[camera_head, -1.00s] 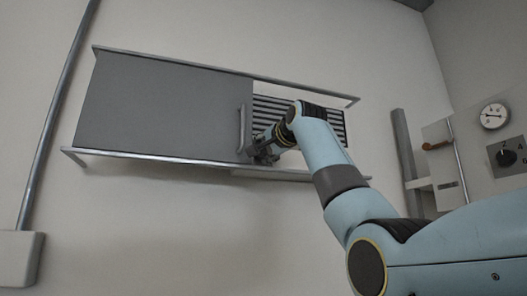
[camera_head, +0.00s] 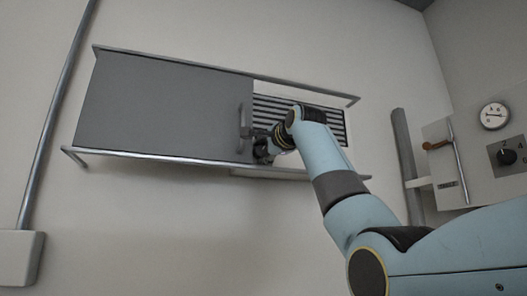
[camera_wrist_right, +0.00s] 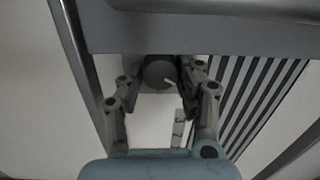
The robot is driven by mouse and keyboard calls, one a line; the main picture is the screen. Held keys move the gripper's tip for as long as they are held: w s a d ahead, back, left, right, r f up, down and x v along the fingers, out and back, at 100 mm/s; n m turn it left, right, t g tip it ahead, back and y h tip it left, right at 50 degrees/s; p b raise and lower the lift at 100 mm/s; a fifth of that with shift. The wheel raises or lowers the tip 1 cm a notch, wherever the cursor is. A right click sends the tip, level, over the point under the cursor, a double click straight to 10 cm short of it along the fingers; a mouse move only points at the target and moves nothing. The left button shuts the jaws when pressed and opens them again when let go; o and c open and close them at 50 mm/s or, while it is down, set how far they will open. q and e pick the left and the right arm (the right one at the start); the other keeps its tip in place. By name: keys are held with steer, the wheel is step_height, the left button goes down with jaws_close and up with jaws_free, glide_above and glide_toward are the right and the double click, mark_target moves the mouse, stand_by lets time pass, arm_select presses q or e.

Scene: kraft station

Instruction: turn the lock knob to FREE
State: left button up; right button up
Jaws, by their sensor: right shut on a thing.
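The lock knob (camera_wrist_right: 157,73) shows in the right wrist view as a round dark grey knob with a pale mark towards its lower right. It sits by the edge of a grey sliding panel (camera_head: 160,105). My right gripper (camera_wrist_right: 161,76) is shut on the knob, one finger on each side. In the head view my right gripper (camera_head: 262,150) is at the panel's lower right corner and hides the knob. I cannot read any FREE label. My left gripper is in neither view.
The panel has an upright handle (camera_head: 241,120) and runs between two rails (camera_head: 165,157). A slatted vent (camera_head: 325,117) lies to its right. At the far right are a dial gauge (camera_head: 494,116), a brown-handled lever (camera_head: 436,145) and a black selector knob (camera_head: 506,157).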

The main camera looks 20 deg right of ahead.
steer(key=m, duration=0.5)
steer(key=shift+a+f+m+t, duration=0.1)
steer(key=shift+f+m+t, duration=0.1)
steer(key=shift+m+t, duration=0.15)
steer(key=m+h, duration=0.1)
steer(key=m, duration=0.4)
steer(key=shift+f+m, duration=0.1)
steer(key=shift+m, duration=0.25)
steer(key=o, duration=0.9)
steer(key=s, duration=0.8)
steer(key=s+f, duration=0.1)
steer(key=s, duration=0.2)
steer(key=shift+s+d, duration=0.25)
steer(key=shift+s, duration=0.15)
